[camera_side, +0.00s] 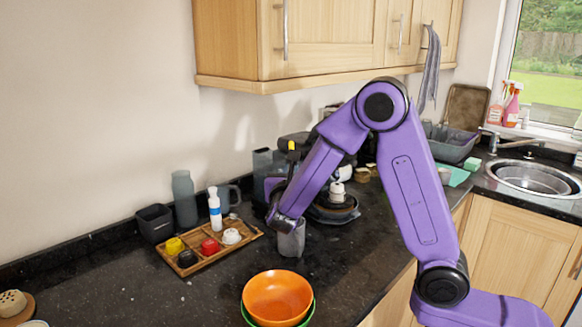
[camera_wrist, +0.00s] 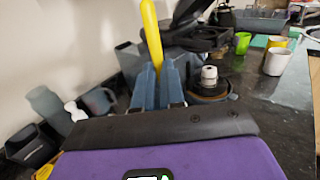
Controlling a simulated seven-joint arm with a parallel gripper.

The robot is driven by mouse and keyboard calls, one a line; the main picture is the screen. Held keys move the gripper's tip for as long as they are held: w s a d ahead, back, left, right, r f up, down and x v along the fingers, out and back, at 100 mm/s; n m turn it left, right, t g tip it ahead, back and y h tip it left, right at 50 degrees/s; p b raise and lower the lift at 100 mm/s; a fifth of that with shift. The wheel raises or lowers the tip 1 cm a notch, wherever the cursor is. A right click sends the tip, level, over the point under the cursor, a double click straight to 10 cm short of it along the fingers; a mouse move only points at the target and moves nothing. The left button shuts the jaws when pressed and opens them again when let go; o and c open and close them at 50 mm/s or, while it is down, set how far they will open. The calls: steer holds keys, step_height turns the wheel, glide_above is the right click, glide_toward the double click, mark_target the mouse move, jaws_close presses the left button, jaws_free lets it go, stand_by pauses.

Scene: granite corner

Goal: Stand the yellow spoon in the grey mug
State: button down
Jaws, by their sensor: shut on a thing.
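My gripper (camera_wrist: 158,72) is shut on the yellow spoon (camera_wrist: 150,32), which rises from between the blue-grey fingers, nearly upright in the wrist view. In the side view, only the yellow top of the spoon (camera_side: 291,146) shows above my arm; the fingers are mostly hidden. A grey mug with a handle (camera_side: 228,197) stands behind the tray, left of my gripper. It also shows in the wrist view (camera_wrist: 98,101), left of the fingers and apart from the spoon. The spoon's lower end is hidden.
A wooden tray (camera_side: 201,263) holds small cups. A white-blue bottle (camera_side: 215,213), grey bottle (camera_side: 184,197) and dark square container (camera_side: 155,222) stand near the wall. A grey cup-like shape (camera_side: 291,240) is below my wrist. Cupboards (camera_side: 320,45) hang above.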

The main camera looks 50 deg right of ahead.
steer(key=shift+f, duration=4.35)
steer(key=c, duration=1.1)
jaws_free()
steer(key=shift+c, duration=0.2)
steer(key=v, duration=1.7)
steer(key=shift+s+a, duration=0.15)
